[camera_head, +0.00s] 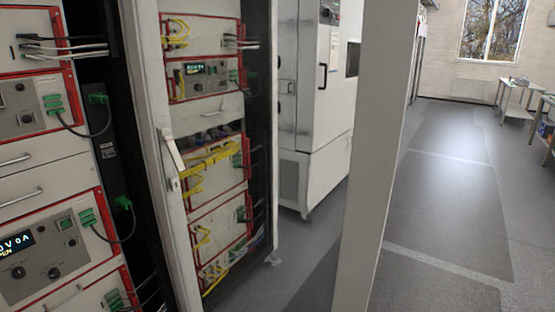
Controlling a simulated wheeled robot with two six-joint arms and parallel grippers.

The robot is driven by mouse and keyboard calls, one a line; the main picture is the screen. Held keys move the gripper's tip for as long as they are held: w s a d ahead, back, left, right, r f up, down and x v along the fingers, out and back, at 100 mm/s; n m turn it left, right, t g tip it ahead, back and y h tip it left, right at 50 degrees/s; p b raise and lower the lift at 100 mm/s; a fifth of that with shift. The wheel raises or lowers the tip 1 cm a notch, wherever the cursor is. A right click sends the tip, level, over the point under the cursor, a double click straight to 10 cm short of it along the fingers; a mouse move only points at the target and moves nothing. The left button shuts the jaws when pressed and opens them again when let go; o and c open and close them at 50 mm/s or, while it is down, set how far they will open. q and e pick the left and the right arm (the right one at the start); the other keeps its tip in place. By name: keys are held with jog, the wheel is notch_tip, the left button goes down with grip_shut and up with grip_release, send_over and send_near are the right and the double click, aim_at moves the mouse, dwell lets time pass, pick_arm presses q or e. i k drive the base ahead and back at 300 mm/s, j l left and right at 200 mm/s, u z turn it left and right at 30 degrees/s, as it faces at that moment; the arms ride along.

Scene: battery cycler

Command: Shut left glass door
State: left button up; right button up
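A white upright door frame (147,110) with a lever handle (171,158) stands left of centre in the head view. It stands at an angle beside the dark opening of the left rack. I cannot tell where its glass pane lies, or how far it is open. A second white upright (372,150) runs from top to bottom right of centre, close to me; it may be another door's edge. Neither of my grippers is in view.
Instruments with red frames (45,250) and cables fill the rack at left. More instruments with yellow cables (210,160) show behind the handle. A white cabinet (318,90) stands farther back. The grey floor (450,200) at right is clear, with tables (518,92) beyond.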

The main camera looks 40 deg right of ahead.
aim_at(390, 30)
jog(key=k+l+u, duration=0.1)
jog(key=l, duration=0.35)
jog(key=k+l+u, duration=0.1)
jog(key=l, duration=0.3)
jog(key=k+l+u, duration=0.1)
jog(key=l, duration=0.35)
jog(key=k+l+u, duration=0.1)
jog(key=l, duration=0.3)
jog(key=k+l+u, duration=0.15)
jog(key=l, duration=0.2)
jog(key=k+l+u, duration=0.1)
jog(key=k+l, duration=0.15)
jog(key=l, duration=0.15)
jog(key=k+l+u, duration=0.1)
jog(key=l, duration=0.25)
jog(key=i+l+u, duration=0.1)
jog(key=l, duration=1.2)
